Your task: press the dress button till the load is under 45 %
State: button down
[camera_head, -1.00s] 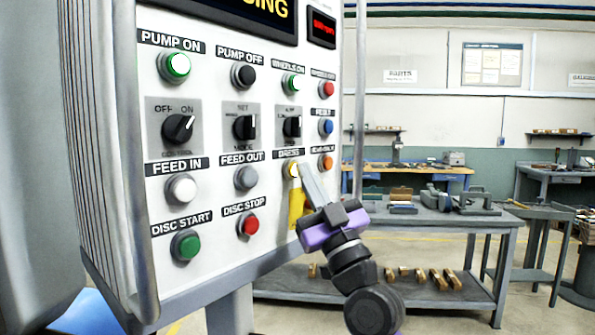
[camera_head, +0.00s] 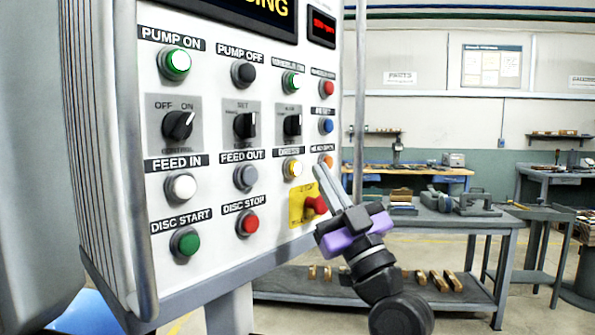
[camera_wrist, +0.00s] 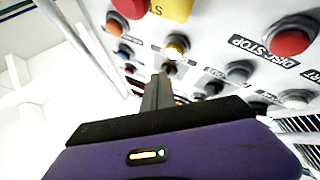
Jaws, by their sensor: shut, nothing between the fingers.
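The DRESS button (camera_head: 293,168) is a yellow button with a pale centre, on the white control panel (camera_head: 215,285). It also shows in the wrist view (camera_wrist: 176,44), just beyond the fingertips. My gripper (camera_head: 319,169) is shut and empty. Its tips are to the right of the DRESS button and stand apart from it, in front of the panel. The wrist view shows the two fingers together (camera_wrist: 158,80). The red display (camera_head: 321,27) at the top right is too small and angled to read. The larger display (camera_head: 262,5) is cut off and ends in yellow letters "SING".
A red mushroom stop (camera_head: 316,205) on a yellow plate sits below the DRESS button, close to my gripper. An orange button (camera_head: 326,160) is just right of it. FEED OUT (camera_head: 245,177) and DISC STOP (camera_head: 248,223) are to the left. A workbench stands behind.

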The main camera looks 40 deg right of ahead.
jog(key=s, duration=0.3)
jog(key=shift+d, duration=0.1)
dwell(0.9)
jog(key=s+a+f+m+g, duration=0.2)
jog(key=s+a+f, duration=0.1)
jog(key=f, duration=0.6)
jog(key=s+a+f+m+g+h, duration=0.1)
jog(key=s+a+f+m, duration=0.15)
jog(key=f, duration=0.55)
jog(key=s+a+f+m+g, duration=0.1)
jog(key=s+a+f+g, duration=0.2)
jog(key=f, duration=0.6)
jog(key=s+a+f+n+g+y, duration=0.2)
jog(key=s+a+f+y, duration=0.1)
jog(key=s+a+f, duration=0.4)
jog(key=s+a+f+n+g+y, duration=0.2)
jog(key=s+a+f, duration=0.5)
jog(key=s+f, duration=0.4)
jog(key=s+g+y, duration=0.1)
jog(key=s+y, duration=0.1)
jog(key=s, duration=0.1)
